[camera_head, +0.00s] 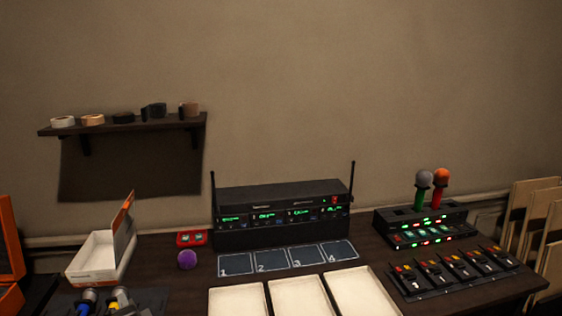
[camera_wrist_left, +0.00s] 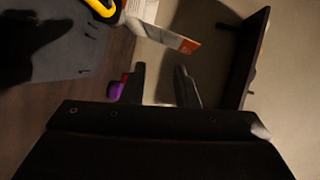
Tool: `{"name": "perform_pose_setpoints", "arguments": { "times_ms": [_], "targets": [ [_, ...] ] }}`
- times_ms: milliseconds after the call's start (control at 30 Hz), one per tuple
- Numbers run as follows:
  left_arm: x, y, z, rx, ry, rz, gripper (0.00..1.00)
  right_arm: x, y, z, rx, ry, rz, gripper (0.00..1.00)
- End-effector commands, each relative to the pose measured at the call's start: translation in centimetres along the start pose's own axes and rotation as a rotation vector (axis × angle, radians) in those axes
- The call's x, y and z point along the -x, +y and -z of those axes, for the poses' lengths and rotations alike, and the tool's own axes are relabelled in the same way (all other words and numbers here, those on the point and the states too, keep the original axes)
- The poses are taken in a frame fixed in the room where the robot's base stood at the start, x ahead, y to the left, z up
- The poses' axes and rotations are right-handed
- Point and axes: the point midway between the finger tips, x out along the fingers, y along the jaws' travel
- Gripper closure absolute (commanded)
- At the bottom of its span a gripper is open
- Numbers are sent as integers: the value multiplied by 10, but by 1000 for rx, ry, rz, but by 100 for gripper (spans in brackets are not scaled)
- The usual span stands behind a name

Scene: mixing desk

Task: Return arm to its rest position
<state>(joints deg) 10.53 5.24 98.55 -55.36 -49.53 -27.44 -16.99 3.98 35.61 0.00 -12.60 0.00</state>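My left gripper (camera_wrist_left: 160,88) shows in the left wrist view. Its two dark fingers stand apart with nothing between them. The purple ball (camera_wrist_left: 116,91) shows just beside the left finger, partly hidden by it. I cannot make out either gripper in the head view. My right gripper is in neither view.
A desk holds an open white box (camera_head: 90,260), microphones (camera_head: 88,297) on a dark mat, a purple ball (camera_head: 187,260), a black receiver (camera_head: 283,215), numbered squares (camera_head: 287,259), white trays (camera_head: 300,296) and a charger (camera_head: 420,225). A wall shelf (camera_head: 125,128) holds tape rolls.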

Motion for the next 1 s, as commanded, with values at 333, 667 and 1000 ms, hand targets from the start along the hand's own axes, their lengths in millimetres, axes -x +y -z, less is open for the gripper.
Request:
{"name": "perform_pose_setpoints", "arguments": {
  "times_ms": [333,667,1000],
  "targets": [
    [83,80,-99,372,-167,-355,73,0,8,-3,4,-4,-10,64],
    [210,129,-165,688,-369,-752,73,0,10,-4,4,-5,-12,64],
    [302,134,-189,811,-501,-999,73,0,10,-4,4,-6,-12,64]
  ]
}}
